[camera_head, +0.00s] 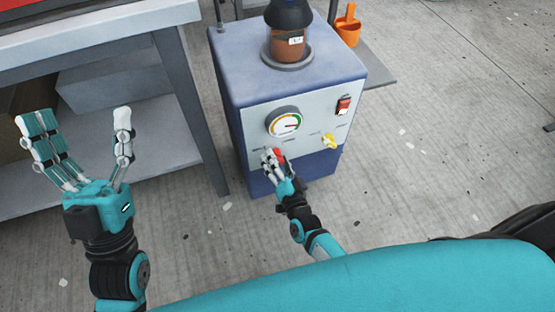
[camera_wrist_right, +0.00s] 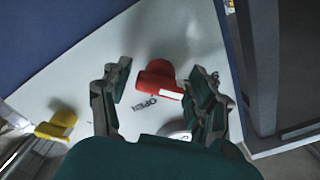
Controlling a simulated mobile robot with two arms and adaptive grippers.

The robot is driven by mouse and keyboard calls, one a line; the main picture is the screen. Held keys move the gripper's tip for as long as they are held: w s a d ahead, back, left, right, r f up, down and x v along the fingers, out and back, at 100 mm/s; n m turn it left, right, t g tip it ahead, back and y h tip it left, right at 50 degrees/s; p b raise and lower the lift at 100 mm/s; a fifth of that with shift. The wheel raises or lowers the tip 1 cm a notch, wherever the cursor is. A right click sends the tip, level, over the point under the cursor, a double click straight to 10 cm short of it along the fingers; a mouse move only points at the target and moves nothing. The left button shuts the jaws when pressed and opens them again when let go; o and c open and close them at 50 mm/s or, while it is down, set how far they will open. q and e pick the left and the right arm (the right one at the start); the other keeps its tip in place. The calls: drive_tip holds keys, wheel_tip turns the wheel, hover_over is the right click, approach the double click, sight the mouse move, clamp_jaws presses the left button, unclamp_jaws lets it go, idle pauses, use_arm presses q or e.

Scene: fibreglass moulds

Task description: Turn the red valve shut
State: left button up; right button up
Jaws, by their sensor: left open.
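The red valve (camera_head: 280,154) is on the lower left of the pale front panel of the blue machine (camera_head: 290,75), partly hidden by my right gripper (camera_head: 269,155). I cannot tell how deep the fingertips reach around the handle. My left gripper (camera_head: 77,115) is open and empty, at the left in front of the workbench.
A round gauge (camera_head: 285,123) is above the red valve. A yellow valve (camera_head: 328,140) and a red switch (camera_head: 344,105) are to its right. A lidded pot (camera_head: 287,42) stands on the machine. An orange scoop (camera_head: 348,25) is behind. A grey workbench (camera_head: 180,70) stands to the left.

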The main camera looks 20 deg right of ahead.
drive_tip(key=shift+o, duration=0.5)
drive_tip(key=s, duration=1.2)
drive_tip(key=shift+d, duration=0.2)
